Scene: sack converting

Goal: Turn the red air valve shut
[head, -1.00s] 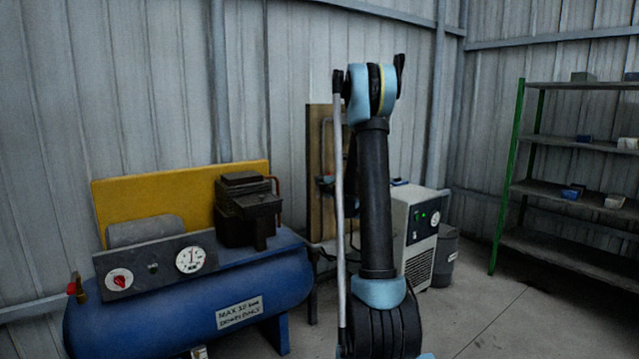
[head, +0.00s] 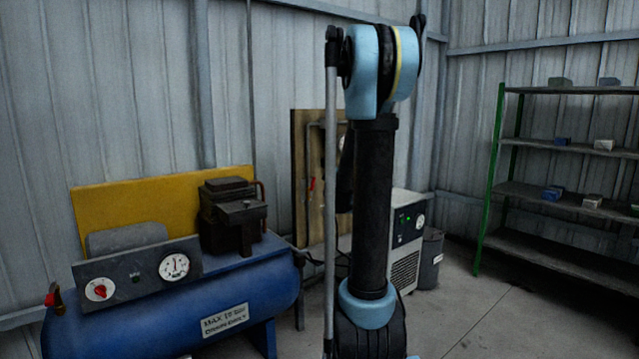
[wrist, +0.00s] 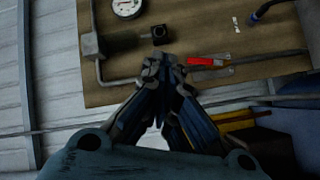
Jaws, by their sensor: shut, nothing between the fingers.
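The red valve handle (head: 312,184) is on the wooden board (head: 302,135) at the wall, left of my arm in the head view. There it looks small and roughly upright. In the wrist view the red handle (wrist: 208,62) lies just right of my fingertips, roughly along the line of the grey pipe (wrist: 270,58). My gripper (wrist: 163,62) is shut and empty, with its tips over the board. I cannot tell whether a finger touches the handle. In the head view my gripper is hidden behind my arm.
A pressure gauge (wrist: 127,8) and a dark fitting (wrist: 115,42) are on the board near my fingers. The blue compressor tank (head: 150,325) stands at left. A grey dryer cabinet (head: 405,265) stands behind my arm. Green-framed shelves (head: 497,165) stand at right, with open floor before them.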

